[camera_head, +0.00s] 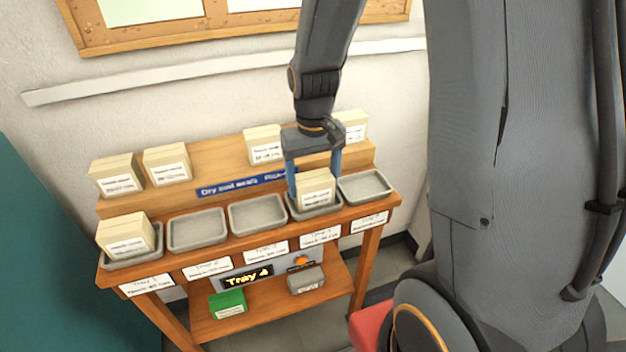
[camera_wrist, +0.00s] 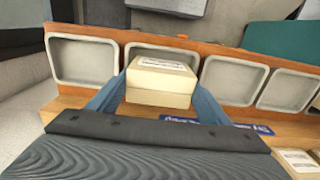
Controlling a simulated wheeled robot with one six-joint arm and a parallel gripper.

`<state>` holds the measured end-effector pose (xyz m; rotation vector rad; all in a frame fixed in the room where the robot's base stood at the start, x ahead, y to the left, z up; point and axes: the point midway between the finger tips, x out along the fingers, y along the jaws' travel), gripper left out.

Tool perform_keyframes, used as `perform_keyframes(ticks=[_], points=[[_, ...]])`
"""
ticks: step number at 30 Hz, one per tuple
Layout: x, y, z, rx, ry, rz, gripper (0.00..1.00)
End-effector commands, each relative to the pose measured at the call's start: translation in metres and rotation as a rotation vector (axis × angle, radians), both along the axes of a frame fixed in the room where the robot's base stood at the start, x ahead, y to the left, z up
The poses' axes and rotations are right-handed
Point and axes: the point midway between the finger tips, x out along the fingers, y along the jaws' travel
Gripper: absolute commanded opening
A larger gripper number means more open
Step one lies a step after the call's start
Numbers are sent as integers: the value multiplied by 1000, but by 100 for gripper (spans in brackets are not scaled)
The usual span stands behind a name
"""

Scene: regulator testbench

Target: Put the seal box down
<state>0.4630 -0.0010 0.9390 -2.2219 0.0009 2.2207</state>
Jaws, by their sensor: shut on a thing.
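The seal box (camera_head: 316,189) is a cream carton with a white label. My gripper (camera_head: 316,180) is shut on it, with one blue finger on each side. The box is at the fourth tray from the left (camera_head: 301,211) on the front shelf, and the tray's rim shows around its lower part. In the wrist view the box (camera_wrist: 161,82) sits between the two fingers (camera_wrist: 158,95), over a grey tray (camera_wrist: 133,51). I cannot tell whether its underside touches the tray floor. A lit display (camera_head: 247,277) below the shelf reads "Tray 4".
Another cream box (camera_head: 126,235) stands in the leftmost tray. The second tray (camera_head: 197,230), third tray (camera_head: 257,214) and rightmost tray (camera_head: 364,187) are empty. Several cream boxes (camera_head: 167,165) stand on the raised back shelf. A green box (camera_head: 228,304) and a grey box (camera_head: 306,281) are on the lower shelf.

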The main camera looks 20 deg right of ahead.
Motion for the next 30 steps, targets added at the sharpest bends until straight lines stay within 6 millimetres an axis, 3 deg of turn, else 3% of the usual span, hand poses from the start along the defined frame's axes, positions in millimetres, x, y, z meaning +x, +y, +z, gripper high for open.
perform_keyframes(ticks=[8, 9, 12, 23, 30], points=[[0, 0, -3, 0, 0, 1, 43], [0, 0, -3, 0, 0, 1, 73], [0, 0, -3, 0, 0, 1, 90], [0, 0, 1, 0, -1, 1, 90], [1, 0, 28, 0, -5, 0, 90]])
